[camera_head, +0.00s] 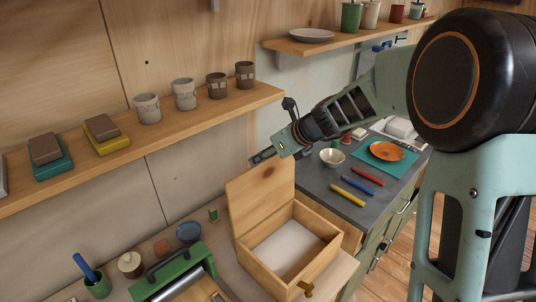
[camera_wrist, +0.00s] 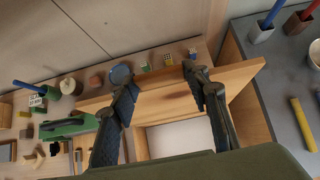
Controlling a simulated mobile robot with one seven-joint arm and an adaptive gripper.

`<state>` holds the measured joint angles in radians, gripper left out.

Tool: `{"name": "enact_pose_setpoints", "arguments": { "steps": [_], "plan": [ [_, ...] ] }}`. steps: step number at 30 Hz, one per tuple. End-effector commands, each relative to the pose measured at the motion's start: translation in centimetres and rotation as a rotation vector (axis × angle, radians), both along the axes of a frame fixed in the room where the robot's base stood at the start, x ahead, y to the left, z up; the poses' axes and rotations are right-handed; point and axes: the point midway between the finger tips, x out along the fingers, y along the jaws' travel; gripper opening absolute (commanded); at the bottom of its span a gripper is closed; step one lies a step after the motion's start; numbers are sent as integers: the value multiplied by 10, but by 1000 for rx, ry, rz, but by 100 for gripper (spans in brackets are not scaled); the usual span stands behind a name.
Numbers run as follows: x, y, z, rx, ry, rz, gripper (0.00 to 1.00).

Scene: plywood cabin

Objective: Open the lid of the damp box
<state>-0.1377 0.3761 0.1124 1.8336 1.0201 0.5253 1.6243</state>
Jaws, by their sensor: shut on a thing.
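The damp box (camera_head: 263,272) is a pale wooden box with a white floor, on the bench at lower centre in the head view. Its wooden lid (camera_head: 260,205) stands raised, roughly upright at the back, so the inside is exposed. My gripper (camera_head: 264,156) is at the lid's top edge and shut on the lid. In the wrist view the lid (camera_wrist: 165,102) runs between my two dark fingers (camera_wrist: 160,79), which are spread by its width, with the white box floor (camera_wrist: 180,137) below. A small brass-coloured catch (camera_head: 306,288) is on the box front.
A green tool (camera_head: 168,275) stands left of the box, with a blue bowl (camera_head: 188,232) and small pots behind it. A shelf (camera_head: 190,116) with cups runs above. To the right, a grey counter (camera_head: 325,190) holds coloured sticks and an orange plate (camera_head: 387,151).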

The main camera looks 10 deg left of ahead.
Motion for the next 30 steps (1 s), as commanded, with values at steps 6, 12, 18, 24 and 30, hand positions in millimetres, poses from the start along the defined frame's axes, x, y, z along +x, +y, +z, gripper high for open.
{"name": "enact_pose_setpoints", "arguments": {
  "steps": [6,12,18,24,30],
  "plan": [
    [3,1,7,3,-11,-1,0],
    [3,1,8,3,-13,-1,47],
    [2,1,4,1,-7,-1,61],
    [1,0,3,0,-4,-1,61],
    [-5,-10,14,-1,-5,-1,61]
  ]
}}
